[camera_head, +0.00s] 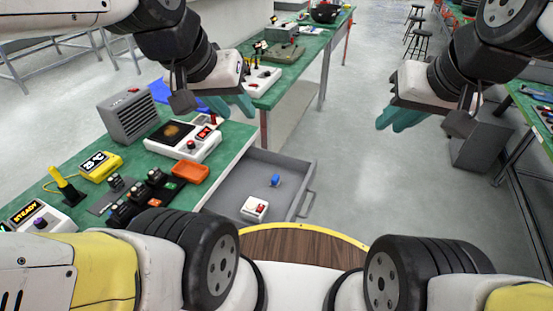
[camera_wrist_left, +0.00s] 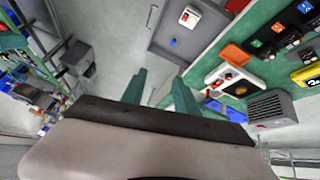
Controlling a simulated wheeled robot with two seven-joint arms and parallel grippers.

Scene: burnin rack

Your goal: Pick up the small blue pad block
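A small blue block (camera_head: 275,180) lies in the open grey drawer (camera_head: 295,164); it also shows in the left wrist view (camera_wrist_left: 173,42). My left gripper (camera_head: 228,105) hangs above the green bench, up and left of the block in the head view. Its two teal fingers are apart with nothing between them, as the left wrist view (camera_wrist_left: 157,88) shows. My right gripper (camera_head: 400,118) is over the floor, up and right of the drawer. Its teal fingers look apart and empty. Neither gripper touches the block.
A white switch box with a red rocker (camera_head: 255,208) shares the drawer. The green bench (camera_head: 226,146) holds a hotplate-like white unit (camera_head: 186,138), an orange tray (camera_head: 190,172), a grey vented box (camera_head: 130,115) and several dark modules. Floor right of the drawer is clear.

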